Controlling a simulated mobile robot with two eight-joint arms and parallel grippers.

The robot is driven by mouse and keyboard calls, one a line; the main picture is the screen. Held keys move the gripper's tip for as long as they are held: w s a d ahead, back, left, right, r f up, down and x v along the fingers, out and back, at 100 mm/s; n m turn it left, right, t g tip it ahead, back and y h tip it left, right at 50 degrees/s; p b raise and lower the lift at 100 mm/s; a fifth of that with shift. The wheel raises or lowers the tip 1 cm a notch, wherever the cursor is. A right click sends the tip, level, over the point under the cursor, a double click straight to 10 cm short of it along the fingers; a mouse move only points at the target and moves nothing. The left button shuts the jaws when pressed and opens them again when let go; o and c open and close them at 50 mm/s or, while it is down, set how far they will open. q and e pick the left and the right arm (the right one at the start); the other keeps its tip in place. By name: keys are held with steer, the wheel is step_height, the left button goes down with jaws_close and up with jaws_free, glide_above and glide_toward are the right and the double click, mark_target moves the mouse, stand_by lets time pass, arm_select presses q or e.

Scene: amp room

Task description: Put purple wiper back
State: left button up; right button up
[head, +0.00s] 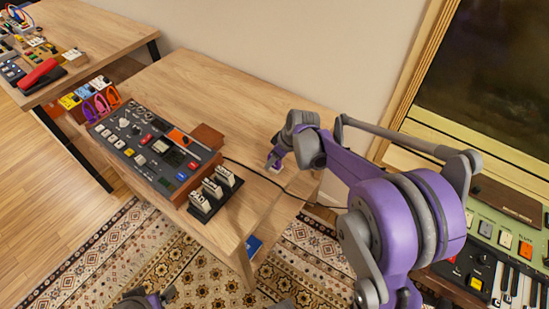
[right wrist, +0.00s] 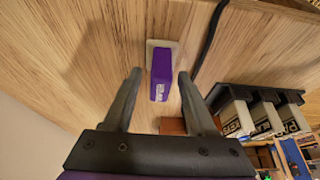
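The purple wiper (right wrist: 161,78), a purple block with a pale base and white print, rests on the wooden table. In the head view only a small pale part of it (head: 277,167) shows below my right gripper (head: 276,155). In the right wrist view my right gripper (right wrist: 159,76) is open, with one finger on each side of the wiper and visible gaps to it. A black rack (head: 198,206) with three white printed blocks stands at the table's front edge; it also shows in the right wrist view (right wrist: 240,92).
A mixer-like console (head: 150,145) fills the table's left part, with a small brown block (head: 207,136) behind it. A black cable (head: 240,166) crosses the table beside the wiper. A green keyboard (head: 500,240) stands at right. The table's back is clear.

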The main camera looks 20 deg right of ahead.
steer(key=shift+r, duration=0.1)
steer(key=shift+r, duration=0.25)
steer(key=p+v, duration=0.2)
steer(key=v, duration=0.9)
steer(key=s+a+f+m, duration=0.1)
steer(key=s+a+m, duration=0.1)
steer(key=s, duration=0.5)
steer(key=s+a+f+m+h, duration=0.1)
steer(key=s+a+f+m, duration=0.1)
steer(key=s, duration=0.6)
steer(key=s+a+f+m+t+h, duration=0.1)
steer(key=s+a, duration=0.3)
steer(key=s, duration=0.4)
steer(key=shift+s+f+m, duration=0.15)
steer(key=shift+f+m, duration=0.35)
steer(key=shift+f, duration=0.2)
steer(key=shift+a, duration=0.15)
step_height(320, 180, up, 7)
steer(key=w+p, duration=0.1)
steer(key=p, duration=0.5)
steer(key=shift+t, duration=0.3)
